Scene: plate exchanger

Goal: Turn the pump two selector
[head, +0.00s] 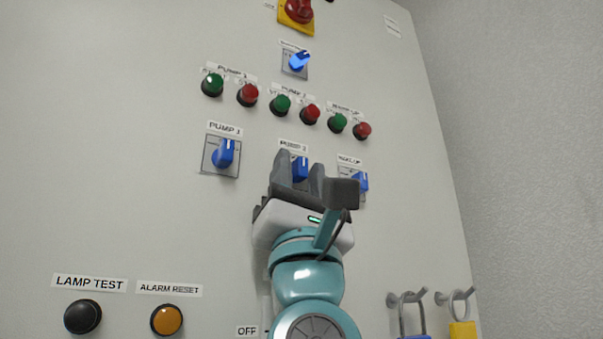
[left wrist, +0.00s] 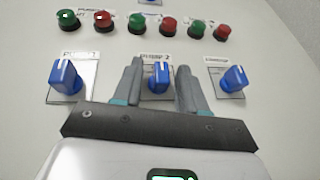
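The pump two selector (head: 300,168) is a blue knob with a white line, on the panel under a label that reads PUMP 2. It also shows in the left wrist view (left wrist: 158,78), with its pointer roughly upright. My left gripper (head: 302,172) is in front of it. In the left wrist view my left gripper (left wrist: 160,78) has its grey fingers apart, one on each side of the knob, with gaps to it. The lower part of the selector's plate is hidden by the gripper. My right gripper is in neither view.
The pump 1 selector (head: 224,154) is left of it and another blue selector (head: 359,182) is close on the right. Green and red buttons (head: 281,105) run above. A black lamp test button (head: 83,316), an orange alarm reset button (head: 167,320) and padlocks (head: 462,330) are lower down.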

